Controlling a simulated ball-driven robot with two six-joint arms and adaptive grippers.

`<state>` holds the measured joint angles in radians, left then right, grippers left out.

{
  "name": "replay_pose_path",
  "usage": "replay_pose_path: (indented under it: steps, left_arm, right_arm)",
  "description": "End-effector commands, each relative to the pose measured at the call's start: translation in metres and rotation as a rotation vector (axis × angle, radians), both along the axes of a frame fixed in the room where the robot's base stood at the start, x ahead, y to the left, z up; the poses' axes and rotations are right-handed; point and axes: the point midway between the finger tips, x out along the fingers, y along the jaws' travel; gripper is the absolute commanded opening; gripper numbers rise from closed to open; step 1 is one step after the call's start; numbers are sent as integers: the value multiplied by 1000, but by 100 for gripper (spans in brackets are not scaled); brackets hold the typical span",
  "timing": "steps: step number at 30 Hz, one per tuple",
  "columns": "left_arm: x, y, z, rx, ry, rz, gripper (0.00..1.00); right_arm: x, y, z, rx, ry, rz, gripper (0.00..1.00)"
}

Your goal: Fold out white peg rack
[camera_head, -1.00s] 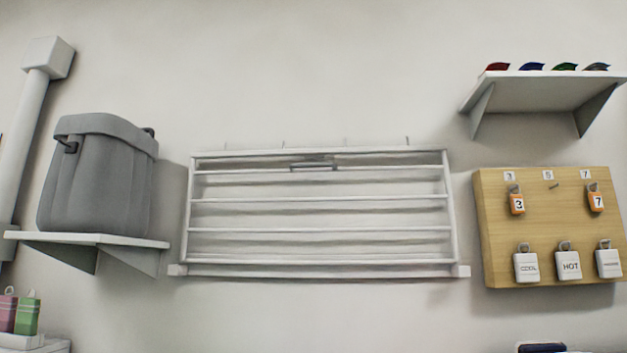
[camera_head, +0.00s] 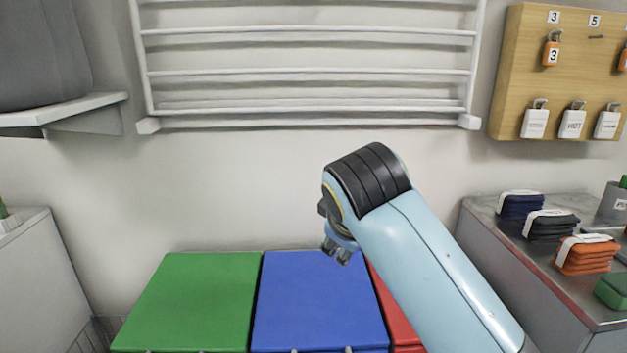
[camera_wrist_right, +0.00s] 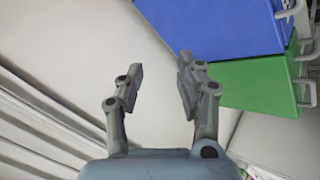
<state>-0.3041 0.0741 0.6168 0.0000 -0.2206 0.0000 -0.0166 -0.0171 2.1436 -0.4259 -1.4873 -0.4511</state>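The white peg rack (camera_head: 310,122) is a wall-mounted frame with several horizontal bars. In the head view it lies flat against the wall, and its top is cut off by the picture edge. Its pale bars also show at the lower left of the right wrist view (camera_wrist_right: 38,122). My left gripper is in neither current view.
Green (camera_head: 190,300), blue (camera_head: 318,302) and red lids stand below the rack. A shelf with a grey bin (camera_head: 40,55) is at left, a padlock board (camera_head: 560,85) at right. Folded clothes (camera_head: 585,254) lie on the right counter (camera_head: 480,210). The wall under the rack is clear.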

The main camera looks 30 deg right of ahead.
Motion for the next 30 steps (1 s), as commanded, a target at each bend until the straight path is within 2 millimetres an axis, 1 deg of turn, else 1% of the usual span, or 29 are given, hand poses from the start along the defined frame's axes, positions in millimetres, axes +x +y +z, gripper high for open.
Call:
replay_pose_path:
  steps: [1, 2, 3, 5, 6, 8, 9, 11, 12, 14, 15, 18, 21, 22, 26, 30]
  left_arm:
    - [2, 1, 2, 1, -3, -1, 40]
    - [2, 2, 2, 2, -3, -1, 40]
    - [3, 3, 2, 3, -5, -1, 40]
    - [5, 4, 2, 4, -7, -2, 40]
    - [6, 4, 2, 5, -9, -2, 40]
    - [7, 4, 3, 5, -10, -2, 40]
    - [7, 4, 3, 5, -11, -2, 40]
    - [8, 4, 4, 5, -11, -2, 40]
    - [8, 4, 4, 5, -11, -2, 40]
    - [8, 5, 4, 6, -11, -2, 40]
    - [8, 5, 4, 6, -12, -2, 40]
    - [8, 5, 5, 6, -12, -2, 40]
    - [8, 5, 5, 6, -12, -2, 40]
    - [8, 5, 6, 6, -12, -2, 40]
    - [7, 5, 10, 6, -11, -2, 40]
    - [7, 5, 16, 6, -11, -2, 40]
  right_arm:
    - [23, -2, 27, -50, -25, 9, 36]
    - [36, -5, 42, -88, -35, 16, 36]
    - [53, -7, 62, -140, -46, 25, 36]
    - [79, -10, 95, -223, -59, 40, 36]
    - [96, -12, 122, -283, -66, 47, 36]
    - [120, -13, 167, -377, -74, 57, 36]
    - [134, -13, 199, -443, -76, 62, 36]
    - [150, -12, 251, -540, -73, 63, 36]
    - [157, -11, 283, -601, -66, 62, 36]
    - [163, -8, 327, -680, -54, 59, 36]
    - [165, -7, 352, -725, -47, 55, 36]
    - [166, -3, 399, -808, -28, 44, 36]
    - [165, -2, 423, -851, -14, 36, 36]
    - [166, -3, 426, -859, -11, 36, 36]
    - [173, -16, 428, -869, -6, 32, 36]
    - [189, -38, 424, -869, -4, 31, 36]
